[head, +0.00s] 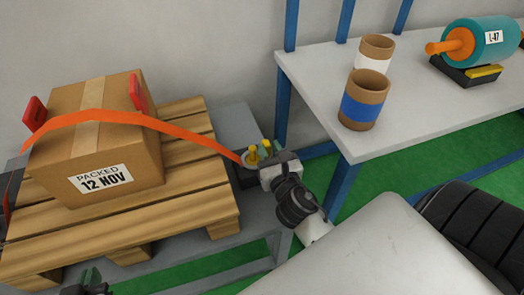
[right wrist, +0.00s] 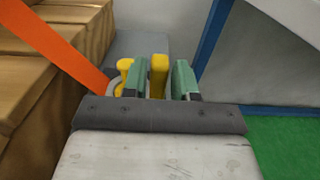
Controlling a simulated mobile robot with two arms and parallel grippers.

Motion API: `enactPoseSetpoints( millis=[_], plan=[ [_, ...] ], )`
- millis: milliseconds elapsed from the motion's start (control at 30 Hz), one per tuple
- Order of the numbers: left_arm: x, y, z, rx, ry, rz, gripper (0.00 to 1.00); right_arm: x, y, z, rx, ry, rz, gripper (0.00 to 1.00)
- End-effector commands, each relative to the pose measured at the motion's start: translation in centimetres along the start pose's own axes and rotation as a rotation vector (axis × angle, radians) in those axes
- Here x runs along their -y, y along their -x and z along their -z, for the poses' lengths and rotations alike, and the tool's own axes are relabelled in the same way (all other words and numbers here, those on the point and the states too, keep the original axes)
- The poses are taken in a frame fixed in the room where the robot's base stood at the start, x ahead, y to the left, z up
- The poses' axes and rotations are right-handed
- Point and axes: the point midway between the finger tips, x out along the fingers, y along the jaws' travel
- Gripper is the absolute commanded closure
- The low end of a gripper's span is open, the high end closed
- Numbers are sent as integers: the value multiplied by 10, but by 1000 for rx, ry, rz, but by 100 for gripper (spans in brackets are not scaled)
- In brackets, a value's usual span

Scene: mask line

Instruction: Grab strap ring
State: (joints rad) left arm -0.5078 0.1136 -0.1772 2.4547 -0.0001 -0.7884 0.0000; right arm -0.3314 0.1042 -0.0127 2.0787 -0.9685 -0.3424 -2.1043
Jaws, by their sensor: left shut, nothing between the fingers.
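An orange strap (head: 180,131) runs over the cardboard box and down to a grey ring (right wrist: 114,86), which sits around a yellow post (head: 253,153) at the pallet's right side. My right gripper (head: 266,160) is at this ring. In the right wrist view its two green fingers stand apart with a yellow upright piece (right wrist: 159,76) between them. Whether they press on it I cannot tell. The ring's lower part is hidden behind the gripper. My left gripper (head: 88,284) is shut and empty at the bottom edge, partly cut off.
The box (head: 140,165) stands on a wooden pallet (head: 200,208), with red corner guards (head: 137,92) under the strap. At right, a white table (head: 315,75) carries two cardboard rolls (head: 363,100) and a teal roller (head: 485,42). A blue table leg (head: 343,188) stands close to my right gripper.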

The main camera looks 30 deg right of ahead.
Motion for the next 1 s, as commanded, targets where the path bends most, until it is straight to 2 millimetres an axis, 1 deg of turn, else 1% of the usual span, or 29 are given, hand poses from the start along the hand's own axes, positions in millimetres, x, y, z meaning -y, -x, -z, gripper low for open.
enactPoseSetpoints(
  millis=[33,133,367,400,567,600,1000],
  plan=[
    [0,-1,1,-14,0,-1,100,0,-8,1,1,0,0,72],
    [-1,-1,4,-33,0,-2,100,0,-16,1,-1,-1,0,72],
    [-1,-1,5,-37,0,-2,100,0,-17,1,-2,-1,0,72],
    [-1,-1,5,-37,0,-2,100,0,-17,1,-2,-1,0,74],
    [-1,-1,5,-37,0,-3,100,0,-17,1,-2,-1,0,98],
    [-1,-1,5,-38,0,-3,100,0,-17,1,-2,-1,0,100],
    [-1,0,4,-17,0,-2,100,0,-17,-3,-1,-1,-1,100]
  ],
)
